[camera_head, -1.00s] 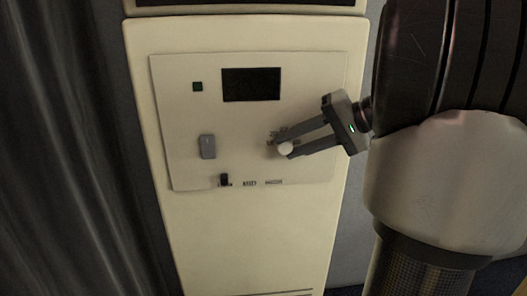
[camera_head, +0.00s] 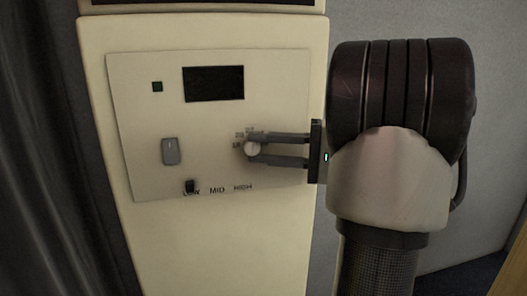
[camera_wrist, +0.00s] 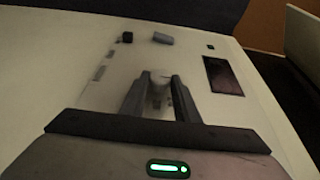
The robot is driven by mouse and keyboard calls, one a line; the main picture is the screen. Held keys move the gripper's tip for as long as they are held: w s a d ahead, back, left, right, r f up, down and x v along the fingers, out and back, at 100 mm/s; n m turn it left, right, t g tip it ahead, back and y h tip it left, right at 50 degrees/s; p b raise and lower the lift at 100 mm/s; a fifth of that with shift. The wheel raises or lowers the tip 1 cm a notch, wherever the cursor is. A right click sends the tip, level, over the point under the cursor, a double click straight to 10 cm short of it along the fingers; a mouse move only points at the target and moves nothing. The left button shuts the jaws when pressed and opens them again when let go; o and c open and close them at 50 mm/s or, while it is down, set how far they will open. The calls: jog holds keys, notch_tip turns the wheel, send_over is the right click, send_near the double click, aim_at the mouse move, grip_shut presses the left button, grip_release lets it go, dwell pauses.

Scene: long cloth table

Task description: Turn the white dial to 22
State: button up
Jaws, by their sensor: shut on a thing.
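The white dial (camera_head: 252,148) sits on the right half of a pale control panel (camera_head: 130,110). Small number marks show around its upper left; the one it points to is too small to read. My gripper (camera_head: 256,150) reaches in from the right, with its two fingers shut on the dial, one above and one below in the head view. In the wrist view the dial (camera_wrist: 158,76) shows between the fingertips of my gripper (camera_wrist: 158,80).
The panel also bears a dark display (camera_head: 213,83), a small green square (camera_head: 157,87), a grey switch (camera_head: 171,151) and a black slider (camera_head: 190,186) at LOW, beside MID and HIGH labels. A dark curtain (camera_head: 35,150) hangs at left.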

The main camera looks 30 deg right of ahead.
jog(key=shift+a, duration=0.1)
jog(key=o, duration=1)
jog(key=p+v, duration=0.3)
jog(key=v, duration=1.4)
jog(key=shift+s+d, duration=0.1)
jog(key=shift+d, duration=0.15)
